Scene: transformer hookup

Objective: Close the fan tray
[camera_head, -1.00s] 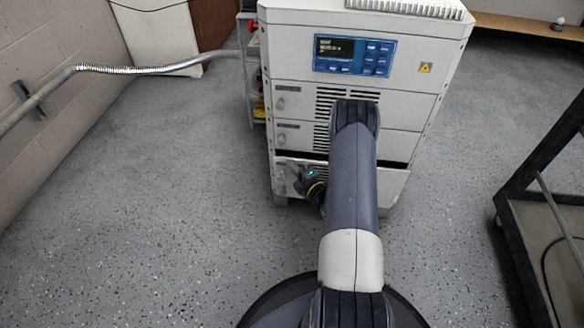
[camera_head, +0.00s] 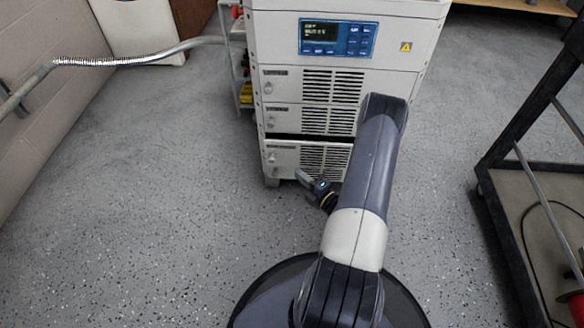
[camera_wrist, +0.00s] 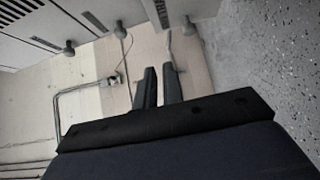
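The fan tray (camera_head: 282,158) appears to be the lowest grilled panel of the white cabinet (camera_head: 412,28), with a knob at its left. A dark gap runs along its top edge, and its front seems to stand out slightly. My gripper (camera_head: 302,176) is low in front of the tray's bottom edge, apparently apart from it. In the wrist view the gripper's two dark fingers (camera_wrist: 160,72) are close together with a narrow gap and nothing held between them. My arm hides the tray's right side. The tray's knob (camera_wrist: 190,25) appears beyond the fingertips in the wrist view.
Two more grilled panels (camera_head: 285,118) sit above the tray, below a blue display (camera_head: 337,39). A dark cart frame (camera_head: 498,158) stands at the right. A metal conduit (camera_head: 140,60) runs along the left wall. The speckled floor left of the cabinet is clear.

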